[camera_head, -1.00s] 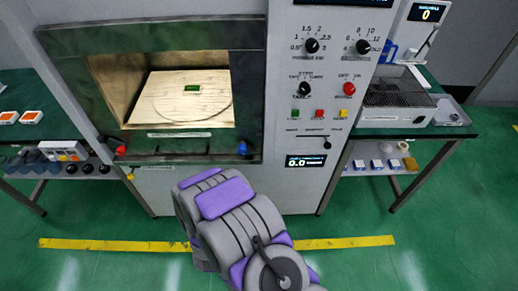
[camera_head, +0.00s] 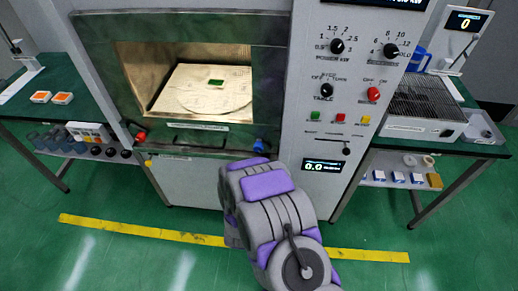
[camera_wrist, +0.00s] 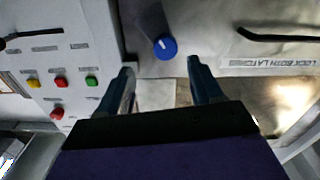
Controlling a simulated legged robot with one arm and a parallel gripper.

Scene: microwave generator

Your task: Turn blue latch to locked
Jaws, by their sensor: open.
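The blue latch (camera_head: 259,145) is at the lower right corner of the microwave's front opening, just above my arm in the head view. In the wrist view its round blue knob (camera_wrist: 165,47) sits just beyond my gripper (camera_wrist: 160,78), roughly centred between the two fingertips. A dark grey piece runs up from the knob there. The fingers are apart with nothing visible between them, and I cannot tell contact with the knob. My arm hides the gripper in the head view. The red latch (camera_head: 140,136) is at the opening's lower left corner.
The microwave chamber (camera_head: 200,90) shows a round plate with a small green item. The control panel (camera_head: 345,80) with knobs and coloured buttons is right of the opening; its buttons (camera_wrist: 61,82) appear left in the wrist view. A label (camera_wrist: 272,63) and dark handle bar are near the latch.

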